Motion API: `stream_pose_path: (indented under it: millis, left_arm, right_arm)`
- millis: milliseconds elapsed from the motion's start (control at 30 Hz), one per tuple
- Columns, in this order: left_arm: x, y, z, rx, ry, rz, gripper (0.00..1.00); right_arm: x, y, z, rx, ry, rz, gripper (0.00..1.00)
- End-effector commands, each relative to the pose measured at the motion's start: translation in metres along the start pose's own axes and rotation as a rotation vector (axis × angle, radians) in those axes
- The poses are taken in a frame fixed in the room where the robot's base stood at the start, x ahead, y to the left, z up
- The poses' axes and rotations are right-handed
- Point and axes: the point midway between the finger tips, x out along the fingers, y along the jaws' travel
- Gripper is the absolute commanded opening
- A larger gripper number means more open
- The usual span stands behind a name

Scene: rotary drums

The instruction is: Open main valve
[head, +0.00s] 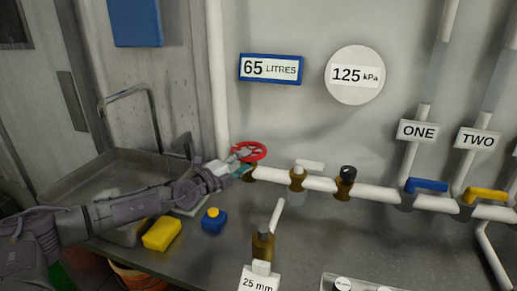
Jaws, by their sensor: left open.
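A red handwheel valve (256,151), likely the main valve, sits at the left end of the white horizontal pipe (375,191), near the back wall. My left gripper (238,162) is just left of and below the wheel, open, with its fingers close to the wheel's left rim. I cannot tell whether they touch it. Part of the wheel's left side and the fitting under it is hidden by the gripper. My right gripper is not in view.
Along the pipe are a white-handled valve (298,177), a black-knobbed valve (346,179), a blue lever (427,185) and a yellow lever (487,195). A brass fitting (263,247), yellow block (162,234) and blue-yellow bottle (213,220) stand on the counter. A sink (110,180) is left.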

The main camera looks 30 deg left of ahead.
Motion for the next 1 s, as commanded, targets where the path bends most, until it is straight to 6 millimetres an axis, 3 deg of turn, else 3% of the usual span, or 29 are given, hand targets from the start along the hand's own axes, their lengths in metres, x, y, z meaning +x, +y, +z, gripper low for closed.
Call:
stream_pose_path:
  millis: [100,300,733,767,1000]
  left_arm:
    - [0.025,-0.003,-0.001,-0.003,0.0,-0.004,0.44]
    - [0.053,0.0,-0.001,-0.001,0.001,-0.003,0.44]
    - [0.064,0.001,-0.001,0.0,0.001,0.001,0.44]
    - [0.064,0.001,-0.001,0.0,0.001,0.001,0.42]
    - [0.064,0.001,-0.001,0.0,0.001,0.001,0.02]
  right_arm:
    - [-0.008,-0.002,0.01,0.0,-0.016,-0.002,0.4]
    - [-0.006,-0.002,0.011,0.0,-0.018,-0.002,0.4]
    - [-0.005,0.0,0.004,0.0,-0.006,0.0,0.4]
    - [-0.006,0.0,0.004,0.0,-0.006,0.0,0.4]
    - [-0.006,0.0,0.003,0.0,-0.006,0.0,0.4]
